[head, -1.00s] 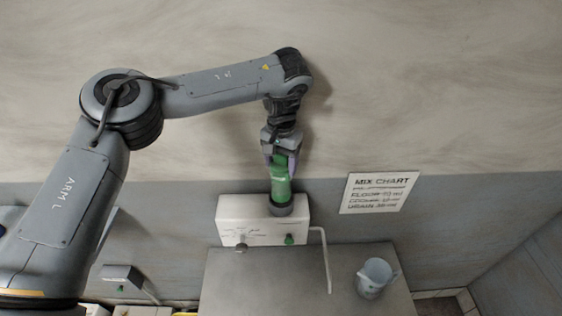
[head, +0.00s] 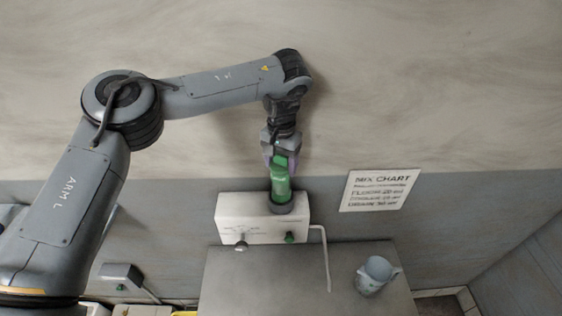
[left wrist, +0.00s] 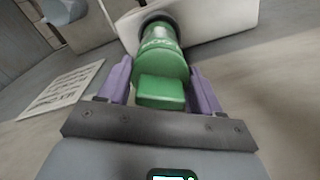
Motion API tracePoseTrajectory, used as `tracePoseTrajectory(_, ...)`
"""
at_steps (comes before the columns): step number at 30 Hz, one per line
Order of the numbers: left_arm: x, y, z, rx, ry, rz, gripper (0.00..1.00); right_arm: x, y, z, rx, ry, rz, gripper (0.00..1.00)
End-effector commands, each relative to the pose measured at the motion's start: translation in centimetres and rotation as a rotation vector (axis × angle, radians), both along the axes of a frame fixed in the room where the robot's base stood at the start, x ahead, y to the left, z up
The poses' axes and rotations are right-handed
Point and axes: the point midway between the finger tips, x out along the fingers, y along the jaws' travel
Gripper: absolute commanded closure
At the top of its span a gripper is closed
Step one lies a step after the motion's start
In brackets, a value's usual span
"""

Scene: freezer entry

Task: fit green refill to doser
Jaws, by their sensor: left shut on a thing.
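The green refill (head: 280,184) stands upright in the dark round socket (head: 282,208) on top of the white doser (head: 240,212). My left gripper (head: 281,160) is above the doser, shut on the upper end of the refill. In the left wrist view the refill (left wrist: 160,62) lies between the two purple fingers, and its far end meets the dark ring on the doser (left wrist: 215,18). How deep it sits inside the ring is hidden. My right gripper is in neither view.
A grey jug (head: 374,275) stands on the counter (head: 255,285) at the right. A mix chart (head: 379,190) hangs on the wall.

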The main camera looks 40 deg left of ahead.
Motion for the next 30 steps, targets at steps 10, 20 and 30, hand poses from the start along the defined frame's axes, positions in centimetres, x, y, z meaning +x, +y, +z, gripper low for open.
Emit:
tracePoseTrajectory(10, 0.0, 0.0, -0.8, 0.0, 0.0, 0.0, 0.72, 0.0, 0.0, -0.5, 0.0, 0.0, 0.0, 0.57)
tracePoseTrajectory(20, 0.0, 0.0, -1.6, -0.001, 0.001, 0.001, 0.72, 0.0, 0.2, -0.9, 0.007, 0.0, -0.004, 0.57)
tracePoseTrajectory(30, 0.0, 0.0, -2.3, -0.001, 0.0, 0.001, 0.72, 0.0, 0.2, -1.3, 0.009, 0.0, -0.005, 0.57)
